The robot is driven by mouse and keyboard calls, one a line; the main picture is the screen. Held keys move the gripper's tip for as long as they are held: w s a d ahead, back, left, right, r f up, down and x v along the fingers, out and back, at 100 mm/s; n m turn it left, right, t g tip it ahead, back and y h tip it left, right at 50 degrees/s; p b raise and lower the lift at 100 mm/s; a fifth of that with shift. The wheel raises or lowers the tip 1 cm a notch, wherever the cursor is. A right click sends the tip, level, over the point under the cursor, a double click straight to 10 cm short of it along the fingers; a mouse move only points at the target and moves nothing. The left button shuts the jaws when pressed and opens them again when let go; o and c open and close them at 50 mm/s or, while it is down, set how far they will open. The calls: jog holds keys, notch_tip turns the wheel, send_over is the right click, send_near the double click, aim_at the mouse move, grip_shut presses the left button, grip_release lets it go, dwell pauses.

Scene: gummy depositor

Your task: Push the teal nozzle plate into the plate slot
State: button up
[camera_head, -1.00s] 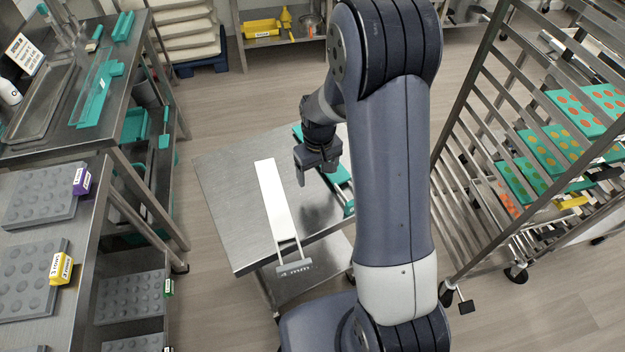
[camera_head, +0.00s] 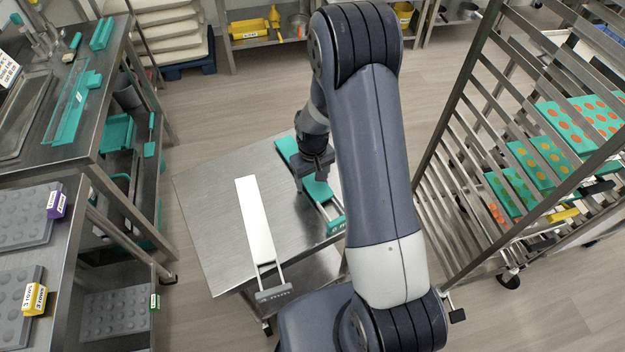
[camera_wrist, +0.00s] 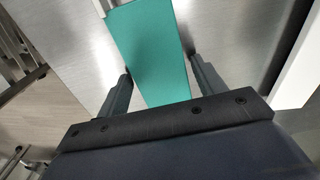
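The teal nozzle plate (camera_head: 321,190) lies on the right part of a small steel table (camera_head: 210,205). It is long, with a lighter frame-like handle at its near end. My gripper (camera_head: 312,178) is over the plate, pointing down. In the wrist view the teal plate (camera_wrist: 150,45) runs between the two spread fingers of my gripper (camera_wrist: 162,72). I cannot tell how high the fingertips are. My arm hides part of the plate's surroundings. I cannot make out the plate slot.
A white plate (camera_head: 256,220) with a grey handle (camera_head: 273,292) lies left of the teal plate. A slatted rack (camera_head: 480,140) with teal trays stands at right. Steel benches with grey moulds (camera_head: 25,217) stand at left. Open floor (camera_head: 235,110) lies behind the table.

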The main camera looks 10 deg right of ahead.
aim_at(312, 179)
jog(key=c, duration=0.9)
jog(key=shift+r, duration=0.1)
notch_tip(312, 179, up, 10)
jog(key=b, duration=0.1)
